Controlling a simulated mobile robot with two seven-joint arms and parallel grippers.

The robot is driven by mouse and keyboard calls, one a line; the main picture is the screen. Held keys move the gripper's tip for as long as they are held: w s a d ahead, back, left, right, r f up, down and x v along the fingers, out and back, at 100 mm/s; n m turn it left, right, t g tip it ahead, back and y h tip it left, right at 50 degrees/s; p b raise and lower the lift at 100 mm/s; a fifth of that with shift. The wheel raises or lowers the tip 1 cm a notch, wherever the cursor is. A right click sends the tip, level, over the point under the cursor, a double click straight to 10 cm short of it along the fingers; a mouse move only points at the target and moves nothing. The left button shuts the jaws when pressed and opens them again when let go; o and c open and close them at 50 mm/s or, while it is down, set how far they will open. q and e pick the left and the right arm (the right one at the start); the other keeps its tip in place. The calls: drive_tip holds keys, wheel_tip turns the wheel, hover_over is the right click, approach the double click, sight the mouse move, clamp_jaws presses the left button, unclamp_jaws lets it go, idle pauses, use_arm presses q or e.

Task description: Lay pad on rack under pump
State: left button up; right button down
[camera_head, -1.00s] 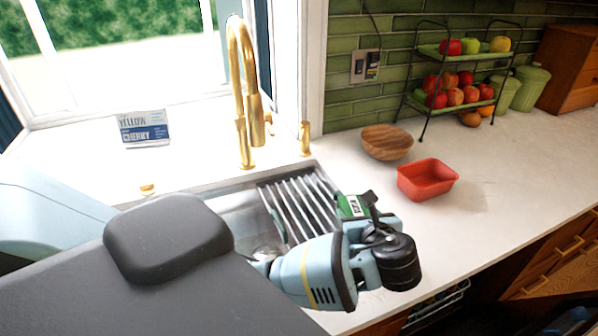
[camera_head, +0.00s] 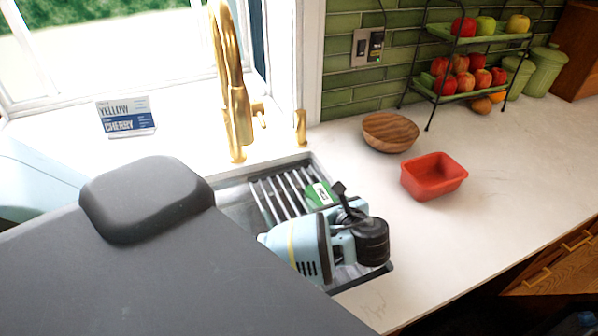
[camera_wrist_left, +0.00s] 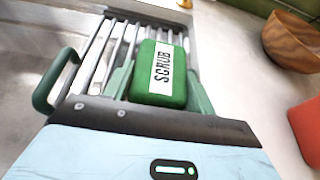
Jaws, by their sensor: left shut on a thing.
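The green scrub pad (camera_head: 319,194) with a white label sits between the fingers of my left gripper (camera_head: 327,197), over the rack's right part. It also shows in the left wrist view (camera_wrist_left: 160,72), its SCRUB label facing up, with a finger on each side. The metal-bar rack (camera_head: 273,198) lies across the sink; its bars (camera_wrist_left: 103,58) run beneath and beyond the pad. I cannot tell whether the pad touches the bars. The gold pump (camera_head: 301,128) stands on the counter behind the rack's right end. My right gripper is not in view.
The tall gold faucet (camera_head: 236,110) stands behind the sink. A wooden bowl (camera_head: 390,132) and a red dish (camera_head: 433,176) stand on the counter to the right. A green handle (camera_wrist_left: 52,82) is left of the rack bars in the wrist view.

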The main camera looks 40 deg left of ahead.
sight(317, 184)
use_arm(q)
drive_tip(key=w+a, duration=0.2)
drive_tip(key=a, duration=0.3)
drive_tip(key=w+a, duration=0.3)
drive_tip(key=a, duration=0.1)
drive_tip(key=w+a, duration=0.2)
drive_tip(key=a, duration=0.3)
drive_tip(key=shift+w+a, duration=0.3)
drive_tip(key=shift+f, duration=1.75)
drive_tip(key=shift+f, duration=0.1)
drive_tip(key=o, duration=1.1)
drive_tip(key=shift+c, duration=0.2)
drive_tip(key=v, duration=1.2)
drive_tip(key=shift+d, duration=0.1)
